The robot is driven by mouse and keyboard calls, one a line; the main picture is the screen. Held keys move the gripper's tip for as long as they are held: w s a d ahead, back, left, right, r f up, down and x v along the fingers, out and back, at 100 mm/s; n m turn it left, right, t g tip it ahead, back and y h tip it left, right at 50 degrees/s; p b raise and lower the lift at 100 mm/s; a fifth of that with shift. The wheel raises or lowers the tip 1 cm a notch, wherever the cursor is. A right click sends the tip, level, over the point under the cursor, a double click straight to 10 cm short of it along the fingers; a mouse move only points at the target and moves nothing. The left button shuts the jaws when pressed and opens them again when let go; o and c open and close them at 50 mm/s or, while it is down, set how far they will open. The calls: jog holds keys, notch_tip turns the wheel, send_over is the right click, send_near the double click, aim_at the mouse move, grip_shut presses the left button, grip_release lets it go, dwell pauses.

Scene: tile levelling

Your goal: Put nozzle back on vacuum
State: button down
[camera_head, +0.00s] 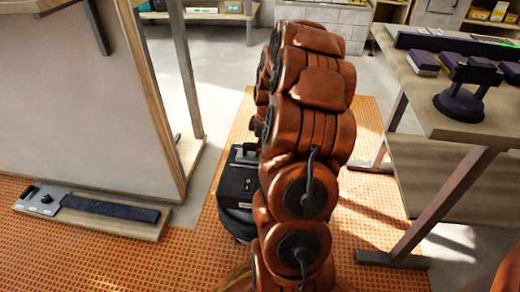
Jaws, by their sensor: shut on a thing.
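A black boxy machine (238,182) with a switch panel on its side and a rounded dark base stands on the orange grid floor, left of my arm and partly hidden behind it. It looks like the vacuum. I cannot make out the nozzle. My orange arm rises through the middle of the view and bends over away from the camera. My gripper is hidden behind the arm, so neither its jaws nor anything in them shows.
A low wooden board (85,226) with a dark strip and a grey plate lies at the left by a large upright panel (75,100). At right, a workbench (425,95) holds a dark suction-cup lifter (467,90) and purple-topped blocks (424,63). Grid floor shows between.

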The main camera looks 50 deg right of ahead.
jog(key=c, duration=1)
grip_release()
jog(key=shift+c, duration=0.2)
notch_tip(320, 180, up, 12)
jog(key=s+p, duration=0.1)
jog(key=p, duration=0.3)
jog(key=s+a+r+m+g, duration=0.1)
jog(key=a+r, duration=0.2)
jog(key=a, duration=1)
jog(key=s+a+r+m+g, duration=0.1)
jog(key=s+a+m+g, duration=0.15)
jog(key=s+a, duration=1.05)
jog(key=s+a+m+g, duration=0.1)
jog(key=s+a+m, duration=0.2)
jog(key=s+a, duration=0.4)
jog(key=s, duration=0.3)
jog(key=shift+f+h, duration=0.25)
jog(key=shift+h, duration=0.05)
